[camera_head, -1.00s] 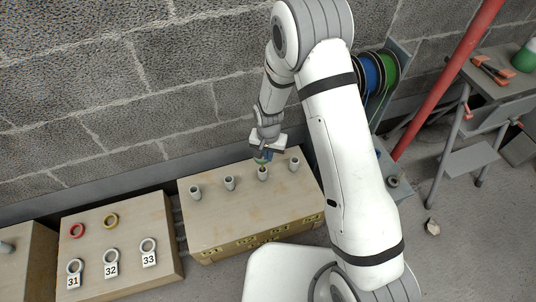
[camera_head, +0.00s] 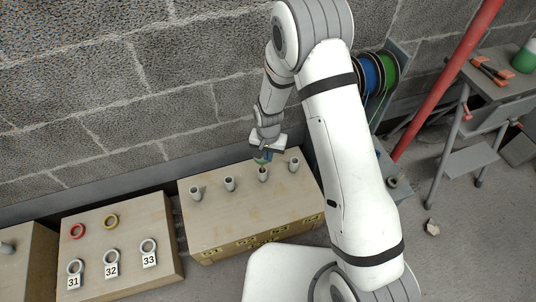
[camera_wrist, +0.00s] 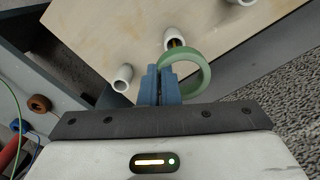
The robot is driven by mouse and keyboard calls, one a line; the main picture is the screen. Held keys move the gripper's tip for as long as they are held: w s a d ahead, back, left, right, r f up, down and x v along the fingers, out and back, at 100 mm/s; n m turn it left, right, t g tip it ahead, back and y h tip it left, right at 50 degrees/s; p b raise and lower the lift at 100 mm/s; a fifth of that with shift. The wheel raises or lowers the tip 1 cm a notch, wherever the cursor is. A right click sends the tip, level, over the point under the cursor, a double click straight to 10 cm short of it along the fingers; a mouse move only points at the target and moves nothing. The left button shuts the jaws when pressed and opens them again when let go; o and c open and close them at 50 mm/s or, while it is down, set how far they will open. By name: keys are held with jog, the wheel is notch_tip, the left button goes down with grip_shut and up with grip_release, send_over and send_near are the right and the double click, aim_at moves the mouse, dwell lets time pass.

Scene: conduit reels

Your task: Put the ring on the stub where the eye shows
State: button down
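My gripper (camera_wrist: 165,85) has blue fingers shut on the edge of a green ring (camera_wrist: 207,75). The head view shows the ring small and partly hidden beneath the gripper. Four upright pale stubs stand in a row on a wooden box (camera_head: 225,222). In the wrist view the ring's rim crosses in front of one stub (camera_wrist: 170,46), which has a dark and yellowish thing in its mouth. That looks like the third stub from the left (camera_head: 263,176) in the head view. The ring appears above it and off to one side, not around it. Another stub (camera_wrist: 122,77) stands beside the fingers.
A block wall (camera_head: 120,90) rises behind the box. Blue and green reels (camera_head: 377,72) and a red pole (camera_head: 445,80) stand at right.

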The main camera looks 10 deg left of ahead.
jog(key=shift+f+b, duration=3.05)
jog(key=shift+f, duration=1.6)
jog(key=shift+r, duration=0.15)
jog(key=shift+r+p, duration=3.1)
jog(key=shift+r, duration=1.25)
jog(key=shift+r, duration=0.15)
